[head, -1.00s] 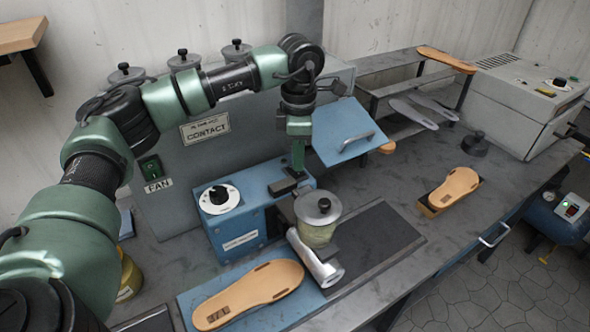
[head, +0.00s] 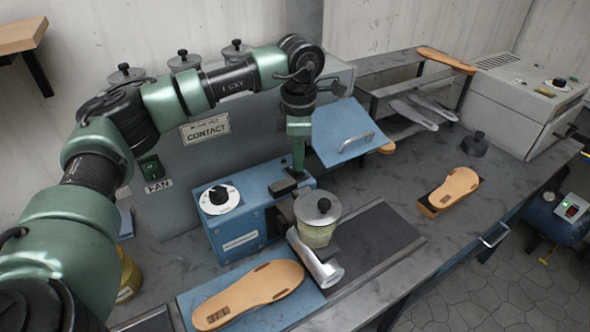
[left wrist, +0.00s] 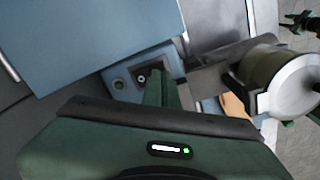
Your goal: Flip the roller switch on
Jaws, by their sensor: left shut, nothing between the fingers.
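The roller machine (head: 238,222) is a blue box with a white dial on the bench. A dark rectangular switch recess (left wrist: 150,75) shows on its blue top in the left wrist view, beside a small green round lamp (left wrist: 118,84). My left gripper (head: 297,170) points down over the machine's top, at its back right. It is shut and empty. In the left wrist view its green fingertips (left wrist: 161,88) overlap the recess and hide part of it. I cannot tell whether they touch the switch, or its position. A dark pronged shape (left wrist: 302,22), possibly my right gripper, shows at the upper right.
A lidded glue pot (head: 318,225) and metal roller (head: 316,262) sit just in front of my left gripper. A blue hinged plate (head: 345,135) stands close on the right. A sole (head: 250,295) lies in front. The grey fan panel (head: 215,155) is behind.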

